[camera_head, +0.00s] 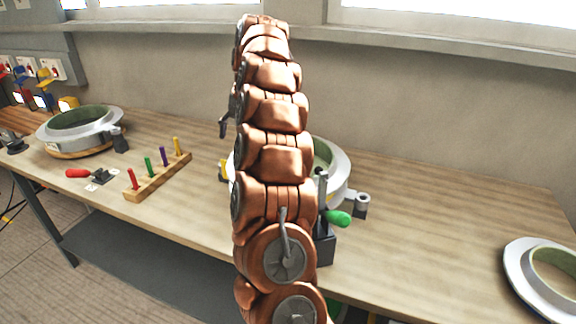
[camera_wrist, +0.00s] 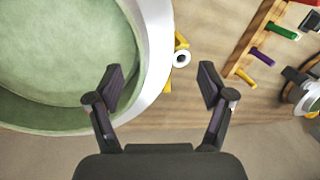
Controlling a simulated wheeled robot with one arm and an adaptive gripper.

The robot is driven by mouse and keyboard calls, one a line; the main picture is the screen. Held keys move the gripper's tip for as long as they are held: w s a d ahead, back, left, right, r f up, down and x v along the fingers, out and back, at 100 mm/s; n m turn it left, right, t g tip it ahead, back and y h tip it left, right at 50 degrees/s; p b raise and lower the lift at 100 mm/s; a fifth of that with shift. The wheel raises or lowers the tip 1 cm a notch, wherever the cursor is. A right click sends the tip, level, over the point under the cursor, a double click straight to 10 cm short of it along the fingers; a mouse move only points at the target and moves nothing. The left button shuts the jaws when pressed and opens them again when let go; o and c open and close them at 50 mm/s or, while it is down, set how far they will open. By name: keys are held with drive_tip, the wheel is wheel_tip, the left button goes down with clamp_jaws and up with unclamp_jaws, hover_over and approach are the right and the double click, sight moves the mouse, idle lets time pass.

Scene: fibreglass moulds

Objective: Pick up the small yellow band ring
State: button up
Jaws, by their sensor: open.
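In the wrist view, a small yellow piece (camera_wrist: 181,41) lies just right of the pale rim of a round mould (camera_wrist: 158,30), partly covered by a grey-white lug with a hole (camera_wrist: 181,58). More yellow shows below, beside the rim; I cannot tell whether it is one ring. In the head view, a yellow patch (camera_head: 223,170) shows left of my arm, by the mould (camera_head: 336,170). My gripper (camera_wrist: 160,70) is open and empty, its fingers either side of the rim and yellow piece in the picture.
A wooden rack (camera_head: 160,182) with coloured pegs stands left on the bench. A red-handled clamp (camera_head: 90,175) and another mould (camera_head: 80,130) are farther left. A green-handled clamp (camera_head: 338,217) is right of my arm. The right bench is mostly clear before a white ring mould (camera_head: 520,270).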

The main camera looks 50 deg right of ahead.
drive_tip(key=shift+x, duration=0.9)
drive_tip(key=shift+s+a+f+p, duration=0.1)
drive_tip(key=shift+f+p, duration=0.05)
drive_tip(key=shift+f, duration=0.7)
drive_tip(key=shift+s+a+f+p, duration=0.1)
drive_tip(key=shift+f+p, duration=0.05)
drive_tip(key=shift+f, duration=0.65)
drive_tip(key=shift+x, duration=1.1)
clamp_jaws()
